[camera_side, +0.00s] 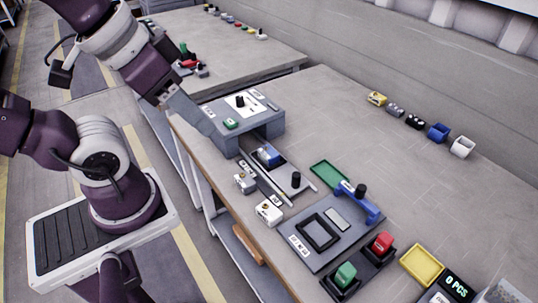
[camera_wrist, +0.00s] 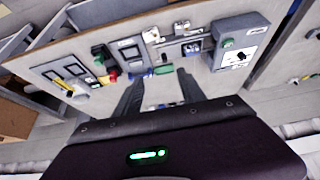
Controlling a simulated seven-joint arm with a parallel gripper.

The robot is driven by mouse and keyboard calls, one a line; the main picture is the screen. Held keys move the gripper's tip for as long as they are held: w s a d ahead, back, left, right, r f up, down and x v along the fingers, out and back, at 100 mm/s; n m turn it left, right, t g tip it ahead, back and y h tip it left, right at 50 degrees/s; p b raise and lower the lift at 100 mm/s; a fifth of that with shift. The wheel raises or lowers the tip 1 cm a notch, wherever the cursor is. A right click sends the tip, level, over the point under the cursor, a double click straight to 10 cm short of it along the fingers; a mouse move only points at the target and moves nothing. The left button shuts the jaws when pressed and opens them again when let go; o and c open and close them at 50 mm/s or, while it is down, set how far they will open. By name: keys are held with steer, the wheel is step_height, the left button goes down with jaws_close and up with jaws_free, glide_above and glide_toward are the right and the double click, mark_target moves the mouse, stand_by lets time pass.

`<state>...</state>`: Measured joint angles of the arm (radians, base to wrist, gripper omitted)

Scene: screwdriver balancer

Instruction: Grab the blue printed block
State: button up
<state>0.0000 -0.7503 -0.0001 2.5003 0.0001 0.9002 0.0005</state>
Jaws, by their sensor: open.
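The blue printed block (camera_side: 268,154), blue with a pale top, sits on the dark slide plate in front of the grey press-like station (camera_side: 225,108) in the side view. In the wrist view a small blue-and-white shape (camera_wrist: 192,46) beside the grey station is probably this block. My gripper (camera_wrist: 160,76) is open and empty, its two dark fingers spread apart over the bench. In the side view my arm comes down from the upper left and ends beside the grey station, apart from the block. The fingertips are not clear there.
A black knob (camera_side: 296,180) stands on the slide near the block. White boxes (camera_side: 268,212) lie along the bench's front edge.

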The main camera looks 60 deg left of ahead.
steer(key=o, duration=0.3)
